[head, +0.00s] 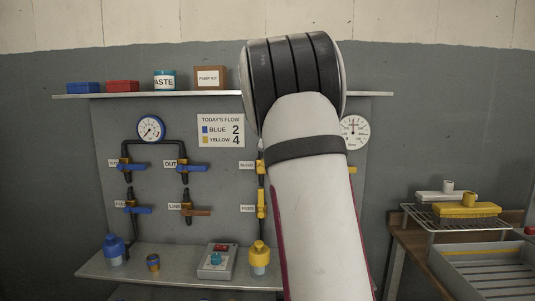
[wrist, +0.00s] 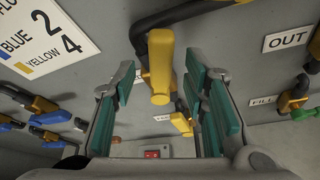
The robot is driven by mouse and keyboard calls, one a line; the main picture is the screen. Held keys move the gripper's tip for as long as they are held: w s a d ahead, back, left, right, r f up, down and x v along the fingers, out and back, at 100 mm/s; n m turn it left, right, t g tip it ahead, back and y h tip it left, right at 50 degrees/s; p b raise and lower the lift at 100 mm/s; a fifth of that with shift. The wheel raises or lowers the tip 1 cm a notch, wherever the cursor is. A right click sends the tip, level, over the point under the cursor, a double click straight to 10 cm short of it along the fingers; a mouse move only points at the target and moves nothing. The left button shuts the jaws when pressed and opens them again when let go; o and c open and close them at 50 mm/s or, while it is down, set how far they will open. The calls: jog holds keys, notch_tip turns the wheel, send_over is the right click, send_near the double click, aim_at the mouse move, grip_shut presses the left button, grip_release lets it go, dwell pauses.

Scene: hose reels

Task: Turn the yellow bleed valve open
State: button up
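In the wrist view a thick yellow handle (wrist: 161,62) lies between the open teal-padded fingers of my gripper (wrist: 161,82), with gaps at both sides. By its place it is the upper yellow valve, whose label appears to read BLEED; it shows as a sliver in the head view (head: 260,165), left of my arm. A label behind it in the wrist view is mostly hidden. A second yellow handle (wrist: 181,123) sits below it; in the head view this lower valve (head: 261,204) stands upright. My gripper is hidden behind my arm in the head view.
Blue-handled valves (head: 132,168) and a flow sign (head: 221,131) are on the panel's left. Pipework and a green handle (wrist: 303,116) are right in the wrist view. A lower shelf (head: 150,268) holds bottles and a grey box (head: 217,262). A bench with a rack (head: 455,222) stands right.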

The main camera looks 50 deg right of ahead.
jog(key=v, duration=0.8)
